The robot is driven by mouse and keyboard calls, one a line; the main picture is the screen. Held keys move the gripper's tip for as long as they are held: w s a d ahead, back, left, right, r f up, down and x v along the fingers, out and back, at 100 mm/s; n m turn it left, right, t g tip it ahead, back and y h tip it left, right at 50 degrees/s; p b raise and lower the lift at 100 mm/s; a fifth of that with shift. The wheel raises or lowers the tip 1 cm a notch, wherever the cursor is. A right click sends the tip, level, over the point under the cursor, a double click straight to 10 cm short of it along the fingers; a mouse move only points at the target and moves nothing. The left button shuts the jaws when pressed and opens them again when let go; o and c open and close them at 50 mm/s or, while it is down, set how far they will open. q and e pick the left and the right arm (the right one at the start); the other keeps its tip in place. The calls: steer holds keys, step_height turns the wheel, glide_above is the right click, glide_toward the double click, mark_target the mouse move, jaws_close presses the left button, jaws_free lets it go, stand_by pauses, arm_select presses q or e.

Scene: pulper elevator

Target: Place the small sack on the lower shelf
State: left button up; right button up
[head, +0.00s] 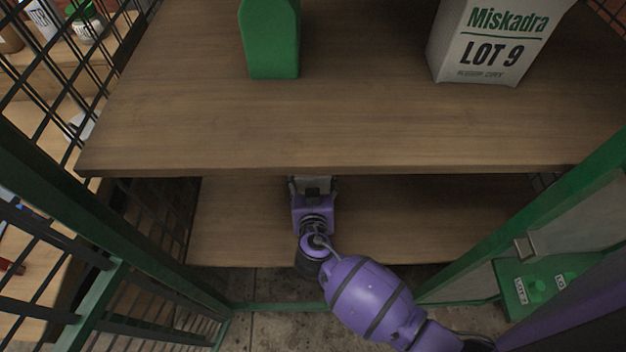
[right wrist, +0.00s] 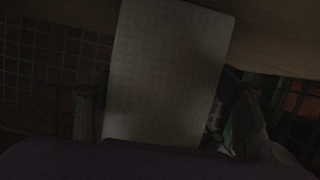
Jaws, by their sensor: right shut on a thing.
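My right gripper (head: 313,190) reaches in under the front edge of the upper shelf, above the lower shelf (head: 240,222). In the right wrist view a pale, plain-faced sack (right wrist: 168,65) stands between its two fingers, and the gripper is shut on it. I cannot tell whether the sack touches the lower shelf. My left gripper is not in view.
The upper shelf (head: 350,130) holds a green block-like object (head: 270,40) and a white sack printed Miskadra LOT 9 (head: 497,45). Green-framed mesh (head: 110,275) stands at left. The visible lower shelf is bare.

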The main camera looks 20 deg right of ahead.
steer(key=o, duration=2)
steer(key=shift+o, duration=0.2)
steer(key=shift+s, duration=0.15)
steer(key=v, duration=1.1)
steer(key=shift+s+r, duration=0.25)
steer(key=shift+s, duration=0.1)
